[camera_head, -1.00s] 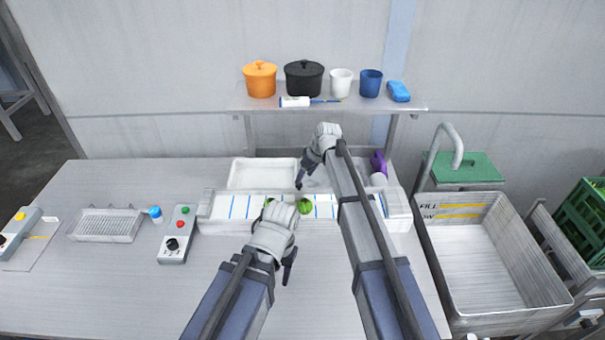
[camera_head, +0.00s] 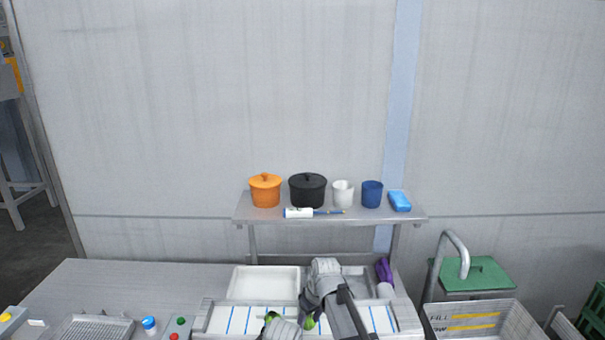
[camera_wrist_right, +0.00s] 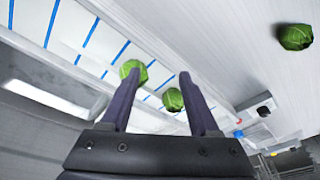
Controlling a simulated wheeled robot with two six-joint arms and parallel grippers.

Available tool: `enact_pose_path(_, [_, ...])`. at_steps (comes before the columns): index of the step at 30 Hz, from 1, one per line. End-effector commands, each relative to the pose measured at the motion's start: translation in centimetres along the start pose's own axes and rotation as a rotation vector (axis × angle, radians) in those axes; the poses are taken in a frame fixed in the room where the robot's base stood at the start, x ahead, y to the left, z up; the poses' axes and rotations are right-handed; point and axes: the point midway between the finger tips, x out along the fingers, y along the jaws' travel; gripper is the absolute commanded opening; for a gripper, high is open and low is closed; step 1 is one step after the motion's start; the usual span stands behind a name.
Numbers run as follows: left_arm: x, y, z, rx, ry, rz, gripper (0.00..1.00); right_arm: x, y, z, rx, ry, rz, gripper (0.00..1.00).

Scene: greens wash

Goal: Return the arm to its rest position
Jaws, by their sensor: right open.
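My right gripper (camera_head: 308,304) hangs over the white, blue-striped strip (camera_head: 350,318) at the bottom of the head view. In the right wrist view its two fingers (camera_wrist_right: 160,85) are spread apart with nothing held between them. Green leafy heads lie beyond the fingers there, one near the left fingertip (camera_wrist_right: 133,69) and one by the right finger (camera_wrist_right: 172,99). Another green head (camera_wrist_right: 295,37) lies apart on the pale surface at upper right.
A white tray (camera_head: 263,282) sits behind the strip. A basin (camera_head: 478,316) and faucet (camera_head: 452,240) stand at right.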

Motion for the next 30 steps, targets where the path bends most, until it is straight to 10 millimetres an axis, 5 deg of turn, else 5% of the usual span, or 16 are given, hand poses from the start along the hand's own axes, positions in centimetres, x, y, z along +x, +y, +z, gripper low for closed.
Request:
enact_pose_path(1, [0.8, 0.1, 0.0, 0.0, 0.0, 0.0, 0.5, 0.2, -2.8, 4.3, 0.033, -0.044, 0.01, 0.62])
enact_pose_path(6, [1.8, 0.2, -0.1, -0.001, 0.0, 0.0, 0.5, -0.2, -7.5, 13.2, 0.166, -0.175, 0.069, 0.62])
enact_pose_path(12, [2.4, 0.2, -0.1, -0.001, 0.0, 0.0, 0.5, -1.0, -10.1, 19.5, 0.272, -0.262, 0.137, 0.62])
enact_pose_path(17, [2.5, 0.2, -0.1, -0.001, 0.0, 0.0, 0.5, -1.2, -10.6, 20.9, 0.304, -0.284, 0.159, 0.62])
enact_pose_path(30, [2.5, 0.2, -0.1, -0.001, 0.0, 0.0, 0.5, -1.2, -10.5, 20.8, 0.305, -0.284, 0.159, 0.62])
